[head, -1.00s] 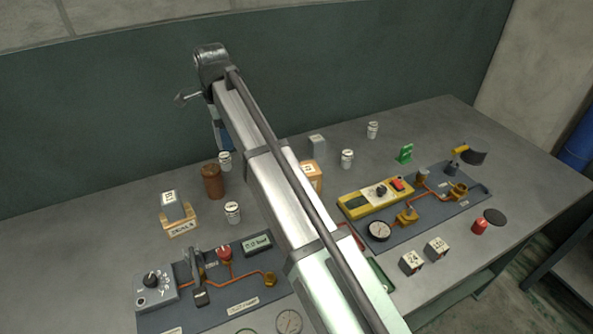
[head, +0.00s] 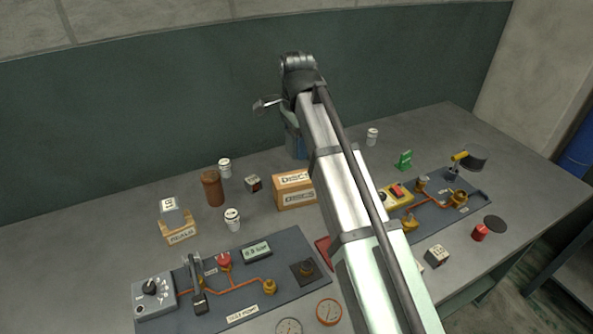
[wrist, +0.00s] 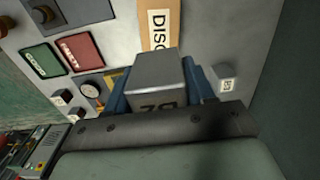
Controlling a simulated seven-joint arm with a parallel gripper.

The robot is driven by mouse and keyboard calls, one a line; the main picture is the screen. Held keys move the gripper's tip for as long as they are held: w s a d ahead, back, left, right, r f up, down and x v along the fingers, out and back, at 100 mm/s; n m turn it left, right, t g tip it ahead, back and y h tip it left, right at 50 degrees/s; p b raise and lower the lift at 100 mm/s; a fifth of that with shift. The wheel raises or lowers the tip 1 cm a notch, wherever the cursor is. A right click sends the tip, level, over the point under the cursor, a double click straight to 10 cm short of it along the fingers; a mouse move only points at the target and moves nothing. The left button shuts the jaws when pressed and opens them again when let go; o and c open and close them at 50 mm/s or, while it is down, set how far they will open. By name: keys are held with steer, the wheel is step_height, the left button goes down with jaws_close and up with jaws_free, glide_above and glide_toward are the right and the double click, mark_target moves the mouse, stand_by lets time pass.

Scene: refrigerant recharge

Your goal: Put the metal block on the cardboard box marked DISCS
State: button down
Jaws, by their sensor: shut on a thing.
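The cardboard box marked DISCS (head: 294,190) stands on the bench in the head view, its right end behind my arm. Part of its top also shows in the wrist view (wrist: 158,28), just above the held block. My gripper (wrist: 158,84) has blue fingers shut on both sides of a grey metal block (wrist: 156,72) with dark characters on one face. In the head view, a blue part of my gripper (head: 294,143) shows behind and left of my arm; the block is hidden there. The held block overlaps the box's edge in the wrist view; I cannot tell its height.
Another grey block (head: 171,214) sits on a small wooden box (head: 180,232) at left. A brown jar (head: 213,187), white jars (head: 232,219) and a dark cube (head: 253,184) stand left of the DISCS box.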

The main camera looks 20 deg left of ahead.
mark_target(296, 177)
steer(key=shift+f, duration=4.1)
steer(key=shift+f, duration=0.15)
steer(key=shift+c, duration=2)
jaws_free()
step_height(296, 177, up, 12)
steer(key=shift+f, duration=0.2)
steer(key=shift+r, duration=0.35)
steer(key=shift+o, duration=0.5)
